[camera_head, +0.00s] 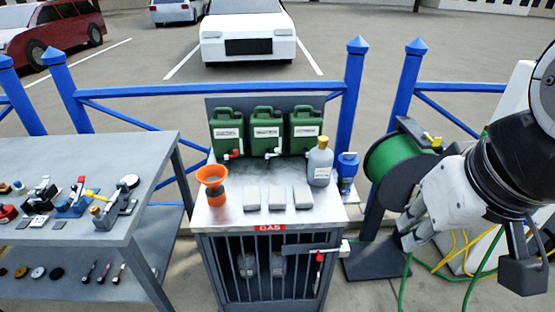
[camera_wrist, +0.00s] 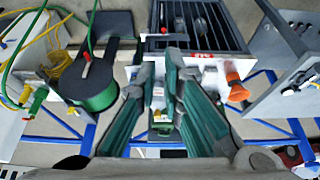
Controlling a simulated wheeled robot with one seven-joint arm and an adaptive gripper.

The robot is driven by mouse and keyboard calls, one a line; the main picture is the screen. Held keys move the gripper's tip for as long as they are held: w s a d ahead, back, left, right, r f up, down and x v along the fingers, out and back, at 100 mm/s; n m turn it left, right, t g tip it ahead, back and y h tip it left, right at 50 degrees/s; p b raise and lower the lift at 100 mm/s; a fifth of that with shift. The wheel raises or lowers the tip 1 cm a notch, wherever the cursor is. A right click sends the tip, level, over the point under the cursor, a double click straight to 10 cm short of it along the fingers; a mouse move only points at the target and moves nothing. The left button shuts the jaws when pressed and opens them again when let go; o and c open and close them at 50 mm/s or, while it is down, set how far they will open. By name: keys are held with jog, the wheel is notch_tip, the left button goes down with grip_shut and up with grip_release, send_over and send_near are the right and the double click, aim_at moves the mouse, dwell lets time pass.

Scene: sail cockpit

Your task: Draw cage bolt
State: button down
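The gas cage (camera_head: 262,270) stands under the grey counter, with dark upright bars and a red GAS label. Its bolt (camera_head: 312,251) is a pale horizontal bar across the upper right of the front, ending at a white block on the right edge. A small red handle (camera_head: 320,257) hangs from the bolt. My gripper (camera_head: 405,240) is to the right of the cage, apart from the bolt. In the wrist view, its green fingers (camera_wrist: 158,70) are apart with nothing held between them. The cage (camera_wrist: 205,25) also shows beyond the fingertips there.
A green hose reel (camera_head: 400,160) stands close behind my gripper, with green and yellow hoses on the floor. The counter (camera_head: 225,215) holds an orange funnel, a grey bottle and green cans. A grey workbench (camera_head: 110,160) with tools is at left. Floor before the cage's right side looks clear.

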jog(key=w+d+f+g+y+b, duration=0.25)
jog(key=w+f+b, duration=0.35)
jog(key=w+f, duration=0.35)
jog(key=w+d+f+g+y+b, duration=0.1)
jog(key=w+f+g+y+b, duration=0.2)
jog(key=w+f+b, duration=0.5)
jog(key=w+d+f+t+y+b, duration=0.1)
jog(key=w+d+f+y+b, duration=0.1)
jog(key=f, duration=0.7)
jog(key=w+d+f+m+t+y+b, duration=0.1)
jog(key=w+d+f+b, duration=0.3)
jog(key=f, duration=0.6)
jog(key=w+d+f+t+y+b, duration=0.1)
jog(key=w+d+f+y, duration=0.3)
jog(key=f, duration=0.5)
jog(key=shift+w+d+f+m+b, duration=0.15)
jog(key=shift+w+d+m+b, duration=0.3)
jog(key=shift+w+b, duration=0.35)
jog(key=shift+s, duration=0.1)
jog(key=b+x, duration=0.3)
jog(key=x, duration=1.1)
jog(key=shift+a, duration=0.1)
